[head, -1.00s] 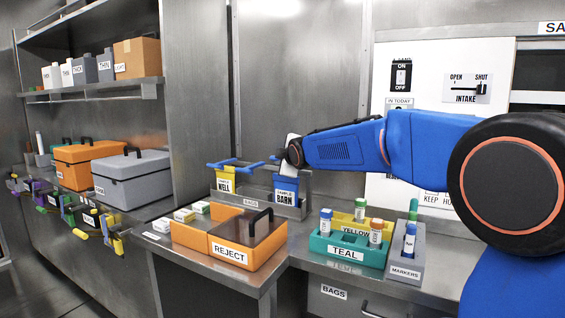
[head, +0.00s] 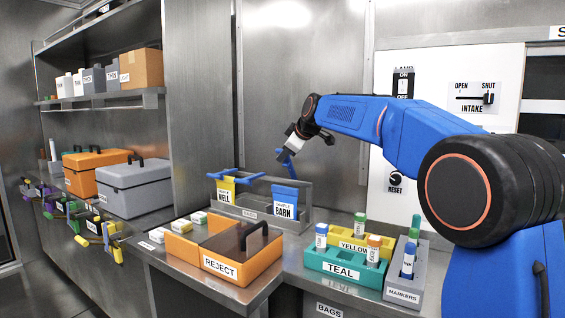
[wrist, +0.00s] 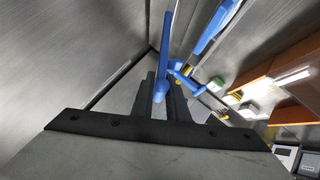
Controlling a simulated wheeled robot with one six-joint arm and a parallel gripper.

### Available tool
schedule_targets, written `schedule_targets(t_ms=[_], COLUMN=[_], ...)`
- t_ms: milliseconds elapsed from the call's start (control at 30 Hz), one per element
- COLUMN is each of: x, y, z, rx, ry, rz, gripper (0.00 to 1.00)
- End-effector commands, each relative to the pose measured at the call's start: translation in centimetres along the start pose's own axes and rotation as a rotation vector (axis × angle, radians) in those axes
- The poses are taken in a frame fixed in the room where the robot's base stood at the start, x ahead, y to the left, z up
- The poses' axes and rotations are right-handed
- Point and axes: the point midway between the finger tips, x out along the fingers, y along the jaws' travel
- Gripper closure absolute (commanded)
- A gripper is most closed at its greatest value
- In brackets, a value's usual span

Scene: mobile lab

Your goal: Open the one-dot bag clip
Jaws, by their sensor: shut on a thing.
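My gripper (head: 290,149) is above the bag rack (head: 248,212), shut on a blue clip lever (head: 284,157). In the wrist view the lever (wrist: 165,45) stands between the fingers (wrist: 161,82), its rounded end near them. A yellow bag (head: 226,190) marked WELL and a blue bag (head: 284,203) marked BARN stand in the rack, with blue clip parts (head: 252,180) along their tops. A second blue bar (wrist: 215,28) shows beside the lever in the wrist view. I cannot make out any dots, nor whether the held lever still joins a clip.
An orange REJECT box (head: 222,256) stands in front of the rack. A teal tube rack (head: 345,268), a yellow one and a grey marker holder (head: 405,280) stand to the right. A panel with switches (head: 450,90) is behind my arm. Steel walls close off the back.

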Motion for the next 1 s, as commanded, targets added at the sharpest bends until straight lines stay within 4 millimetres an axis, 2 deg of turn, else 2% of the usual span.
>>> schedule_targets(t_ms=[33, 400, 633, 1000], x=[0.2, 0.8, 1.3, 1.7], y=[0.9, 4.7, 6.2, 7.0], z=[0.2, 0.8, 1.3, 1.7], rx=[0.033, 0.251, 0.357, 0.453], ry=[-0.001, -0.002, -0.003, -0.003], rz=[-0.028, -0.248, -0.355, -0.453], gripper=[1.00, 1.00, 1.00, 1.00])
